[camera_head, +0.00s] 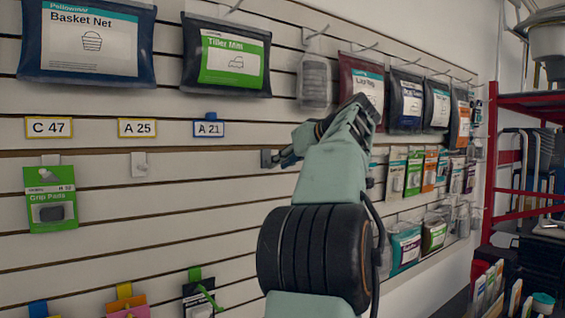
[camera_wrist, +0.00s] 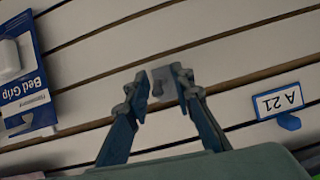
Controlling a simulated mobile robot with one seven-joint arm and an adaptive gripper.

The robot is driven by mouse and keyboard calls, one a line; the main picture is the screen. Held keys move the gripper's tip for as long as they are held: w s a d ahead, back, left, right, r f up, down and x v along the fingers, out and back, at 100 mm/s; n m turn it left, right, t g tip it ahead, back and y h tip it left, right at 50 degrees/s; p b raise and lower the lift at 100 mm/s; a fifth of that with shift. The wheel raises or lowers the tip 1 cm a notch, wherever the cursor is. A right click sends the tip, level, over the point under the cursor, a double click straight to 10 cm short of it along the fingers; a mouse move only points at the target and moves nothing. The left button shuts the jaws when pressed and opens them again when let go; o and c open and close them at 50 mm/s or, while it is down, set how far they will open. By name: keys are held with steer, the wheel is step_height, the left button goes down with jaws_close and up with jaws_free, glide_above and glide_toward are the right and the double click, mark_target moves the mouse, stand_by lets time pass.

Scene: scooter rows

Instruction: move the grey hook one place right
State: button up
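The grey hook (camera_wrist: 164,84) shows in the wrist view against the slatted wall, between the two fingers of my gripper (camera_wrist: 163,88). In the head view the grey hook (camera_head: 266,158) sits on the wall below and right of the A 21 label, at the tips of my gripper (camera_head: 283,158). The fingers are apart, one on each side of the hook. The right finger in the wrist view looks very near or touching it. A narrow gap seems to show at the left finger. My arm hides the wall to the right.
The A 21 label (camera_head: 208,129) has a blue clip (camera_head: 211,116) on it. A white hook (camera_head: 139,165) is under the A 25 label (camera_head: 137,128). Bare slats surround the grey hook.

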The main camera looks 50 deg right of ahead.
steer(key=shift+s+r, duration=0.15)
steer(key=shift+s, duration=0.1)
steer(key=v, duration=1.1)
steer(key=shift+s+r, duration=0.2)
steer(key=shift+s, duration=0.15)
steer(key=shift+a, duration=0.15)
